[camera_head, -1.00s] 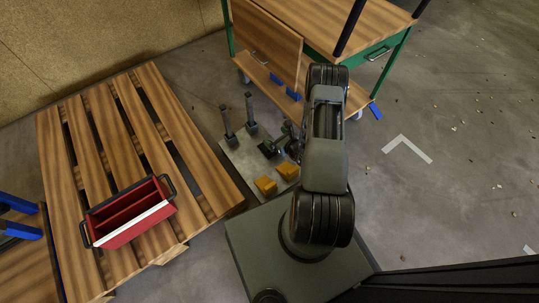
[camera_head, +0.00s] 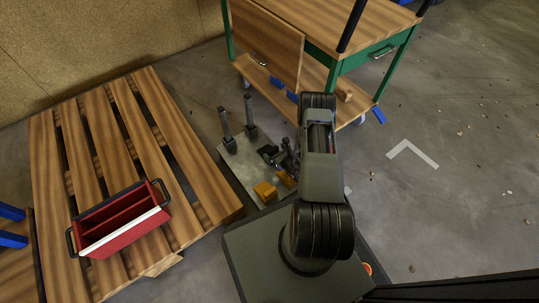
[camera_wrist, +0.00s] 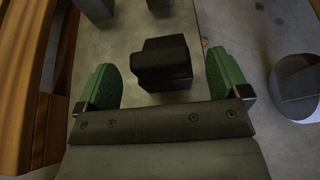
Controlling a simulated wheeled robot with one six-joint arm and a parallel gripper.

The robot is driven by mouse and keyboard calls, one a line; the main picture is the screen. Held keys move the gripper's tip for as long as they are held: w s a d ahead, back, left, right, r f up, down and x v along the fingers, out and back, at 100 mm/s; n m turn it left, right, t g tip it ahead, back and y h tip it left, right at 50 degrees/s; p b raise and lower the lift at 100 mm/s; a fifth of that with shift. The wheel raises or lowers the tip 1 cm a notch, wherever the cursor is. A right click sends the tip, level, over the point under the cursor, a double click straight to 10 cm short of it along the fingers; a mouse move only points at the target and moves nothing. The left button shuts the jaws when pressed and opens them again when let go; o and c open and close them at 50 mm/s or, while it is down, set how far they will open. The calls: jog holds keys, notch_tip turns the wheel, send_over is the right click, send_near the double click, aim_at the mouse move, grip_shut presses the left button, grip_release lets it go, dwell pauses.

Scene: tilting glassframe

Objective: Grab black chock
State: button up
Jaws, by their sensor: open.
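The black chock (camera_wrist: 160,62) is a dark stepped block lying on a grey metal plate, upper middle of the wrist view. My gripper (camera_wrist: 162,75) is open, with one green finger on each side of the chock. Gaps show between the chock and both fingers. In the head view a small black block, which looks like the chock (camera_head: 267,152), lies on the plate (camera_head: 233,166). My gripper (camera_head: 287,161) is just right of it there, partly hidden by my arm.
Two yellow-orange blocks (camera_head: 265,191) sit at the plate's near edge. Two upright grey posts (camera_head: 226,128) stand at its far left. A wooden pallet with a red toolbox (camera_head: 120,222) lies left. A green-legged wooden workbench (camera_head: 368,38) stands behind. Open floor is at right.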

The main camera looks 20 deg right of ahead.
aim_at(271, 149)
jog(key=b+x, duration=0.2)
jog(key=x, duration=0.2)
jog(key=shift+w+a+f, duration=0.1)
jog(key=shift+w+f, duration=0.1)
jog(key=shift+w, duration=0.1)
jog(key=c, duration=1.2)
jog(key=shift+r, duration=0.1)
jog(key=shift+c, duration=0.3)
jog(key=shift+r, duration=0.1)
